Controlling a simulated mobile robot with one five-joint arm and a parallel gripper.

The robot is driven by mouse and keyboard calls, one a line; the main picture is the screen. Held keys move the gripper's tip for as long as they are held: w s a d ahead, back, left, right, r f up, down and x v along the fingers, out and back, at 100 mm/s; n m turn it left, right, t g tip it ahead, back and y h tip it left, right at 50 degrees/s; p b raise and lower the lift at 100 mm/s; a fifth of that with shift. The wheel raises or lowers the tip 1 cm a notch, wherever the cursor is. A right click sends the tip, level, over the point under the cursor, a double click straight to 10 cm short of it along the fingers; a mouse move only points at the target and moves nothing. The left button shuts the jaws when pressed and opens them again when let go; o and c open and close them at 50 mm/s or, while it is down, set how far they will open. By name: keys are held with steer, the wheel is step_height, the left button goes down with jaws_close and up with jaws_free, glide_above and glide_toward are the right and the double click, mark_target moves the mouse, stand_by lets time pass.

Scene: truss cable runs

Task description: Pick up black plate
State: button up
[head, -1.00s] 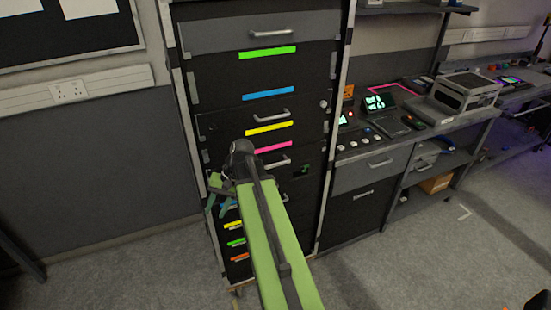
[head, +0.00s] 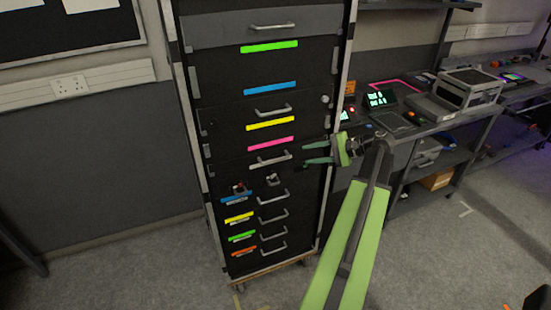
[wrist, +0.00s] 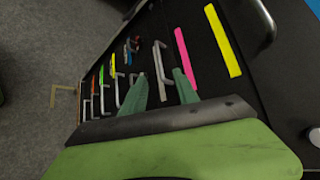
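I cannot pick out a separate black plate with certainty. The tall cabinet (head: 225,110) has several black front panels with coloured strips and metal handles. My gripper (head: 304,155) is at the cabinet's right side, with its green fingers apart and pointing left. In the wrist view, the open fingers (wrist: 160,74) point at the cabinet front. A metal handle (wrist: 163,62) beside the pink strip (wrist: 186,58) shows between and beyond the fingertips. Nothing is visibly held. I cannot tell whether the fingers touch the front.
Two small dark items (head: 272,180) sit at the blue-strip drawer. A workbench (head: 450,122) stands right of the cabinet, bearing a lit-screen device (head: 380,99) and a metal case (head: 468,90). The grey floor (head: 130,265) at left is mostly clear.

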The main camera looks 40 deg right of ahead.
mark_target(281, 159)
steer(key=b+x, duration=0.4)
steer(key=x, duration=0.8)
steer(key=shift+w+a+f, duration=0.1)
steer(key=shift+w+f, duration=0.05)
steer(key=shift+f, duration=0.15)
jaws_close()
stand_by(0.8)
